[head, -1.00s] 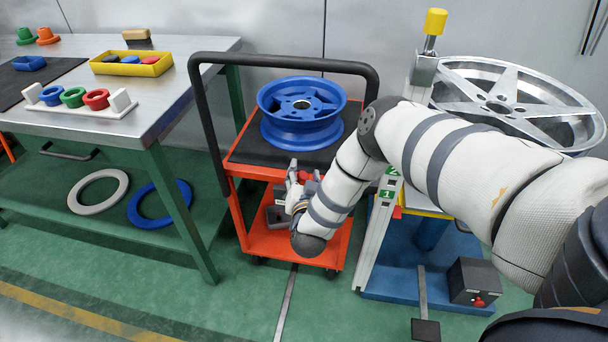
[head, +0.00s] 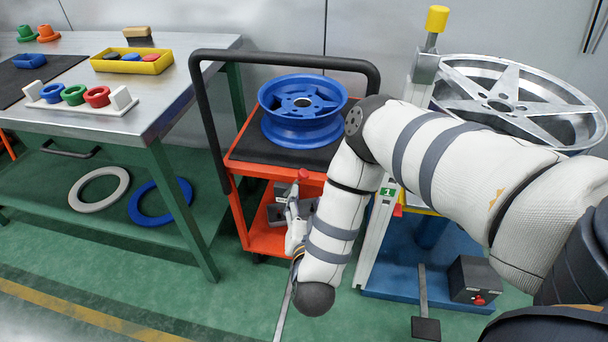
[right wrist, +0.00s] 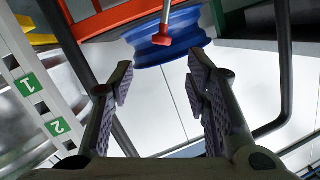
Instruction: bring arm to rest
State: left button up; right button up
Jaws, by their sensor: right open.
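My right arm reaches in from the right, its elbow high and its forearm hanging down in front of the orange cart (head: 280,241). My right gripper (head: 293,206) shows small and partly hidden at the forearm's end, in front of the cart's lower part. In the right wrist view the two fingers (right wrist: 160,82) stand apart with nothing between them. Beyond them, that view shows the blue wheel (right wrist: 170,42) and a red-headed lever (right wrist: 163,38). My left gripper is out of view.
A blue wheel (head: 301,108) lies on the cart's dark top. A silver spoked wheel (head: 505,105) is on the stand at right, with a control box (head: 473,281) below. A workbench (head: 188,85) with rings and a yellow tray (head: 132,64) stands left. The front floor is open.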

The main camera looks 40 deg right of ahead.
jog(key=s+a+f+n+g+y+p, duration=0.2)
jog(key=s+a+f+n+g+y, duration=0.35)
jog(key=s+a+f+y, duration=0.35)
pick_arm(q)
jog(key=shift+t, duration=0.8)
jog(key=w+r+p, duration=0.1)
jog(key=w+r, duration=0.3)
pick_arm(e)
jog(key=s+r+n+g, duration=0.1)
jog(key=s+g, duration=0.2)
jog(key=s, duration=0.6)
jog(key=s+r+n+g, duration=0.1)
jog(key=s+n+g, duration=0.1)
jog(key=s, duration=0.7)
jog(key=s+d+r+n+g, duration=0.1)
jog(key=s+g, duration=0.3)
jog(key=s, duration=0.5)
jog(key=shift+s+r+n+g, duration=0.35)
jog(key=shift+r+n, duration=0.15)
jog(key=shift+n, duration=0.25)
